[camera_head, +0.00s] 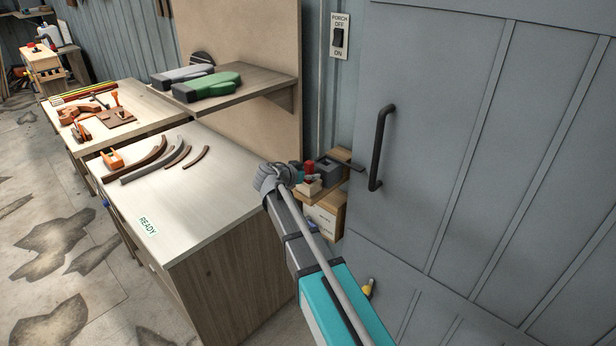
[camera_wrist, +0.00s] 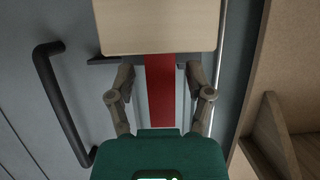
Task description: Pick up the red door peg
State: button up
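A red piece, which looks like the door peg, shows in the wrist view (camera_wrist: 160,92) as a flat strip running down from a pale wooden block (camera_wrist: 156,27). In the head view, small red parts (camera_head: 309,167) show just right of my gripper. My gripper (camera_wrist: 160,78) has one finger on each side of the red strip, with visible gaps, so it looks open. Its fingertips are close to the block's lower edge. In the head view my gripper (camera_head: 284,174) is partly hidden by its own wrist.
A grey door with a dark handle (camera_head: 380,147) stands close on the right. A dark latch bar (camera_head: 350,163) points from beside it. Cardboard boxes (camera_head: 326,214) sit below my gripper. A workbench (camera_head: 205,205) with curved strips stands on the left; its front top is clear.

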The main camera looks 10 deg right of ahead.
grip_shut()
jog(key=shift+r, duration=0.15)
notch_tip(320, 180, up, 2)
jog(key=shift+p, duration=1.2)
jog(key=s+d+r+p, duration=0.1)
jog(key=s+r+p, duration=0.9)
jog(key=s, duration=0.4)
jog(key=shift+r+p, duration=0.3)
jog(key=shift+r, duration=0.05)
jog(key=shift+d, duration=0.1)
